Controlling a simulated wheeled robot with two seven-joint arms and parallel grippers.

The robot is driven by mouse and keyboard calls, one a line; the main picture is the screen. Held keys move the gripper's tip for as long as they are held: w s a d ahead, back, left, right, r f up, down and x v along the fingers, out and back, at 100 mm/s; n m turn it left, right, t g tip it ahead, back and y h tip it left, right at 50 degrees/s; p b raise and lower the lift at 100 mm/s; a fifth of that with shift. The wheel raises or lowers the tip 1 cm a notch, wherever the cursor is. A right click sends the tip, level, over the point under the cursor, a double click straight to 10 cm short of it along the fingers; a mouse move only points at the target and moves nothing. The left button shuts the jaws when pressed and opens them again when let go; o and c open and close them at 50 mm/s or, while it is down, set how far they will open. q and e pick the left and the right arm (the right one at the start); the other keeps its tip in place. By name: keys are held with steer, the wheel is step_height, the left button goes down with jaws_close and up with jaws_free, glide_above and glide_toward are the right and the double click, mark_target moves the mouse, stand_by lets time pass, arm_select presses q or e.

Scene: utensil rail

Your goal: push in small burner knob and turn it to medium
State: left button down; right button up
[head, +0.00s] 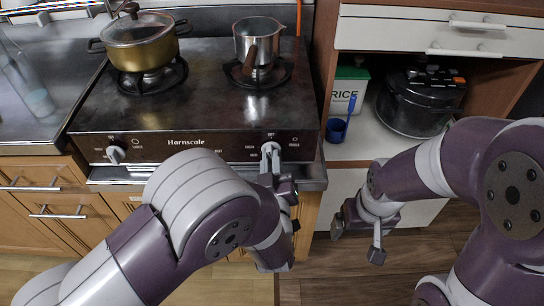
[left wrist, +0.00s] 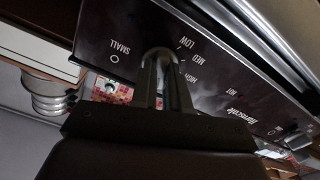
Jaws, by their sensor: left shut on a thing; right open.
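The stove's front panel (head: 200,148) faces me. The small burner knob (head: 270,147) is a light grey knob at its right end. My left gripper (head: 271,162) is at this knob and shut on it. In the left wrist view the two fingers (left wrist: 166,84) close around the knob (left wrist: 158,54), which they mostly hide. The panel there reads SMALL, LOW, MED and HIGH around the knob. I cannot tell how far it is pressed in or which mark it points to. My right gripper (head: 357,243) is open and empty, low in front of the cabinet.
A second grey knob (head: 115,154) sits at the panel's left end. A gold lidded pot (head: 143,50) stands on the left burner and a small steel saucepan (head: 257,40) on the right one. A rice box (head: 347,88), blue cup (head: 336,130) and dark cooker (head: 415,105) stand on the right shelf.

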arm_select(q)
steer(key=shift+r+n, duration=0.2)
steer(key=shift+n, duration=0.5)
steer(key=shift+n+b, duration=1.1)
steer(key=shift+n, duration=0.1)
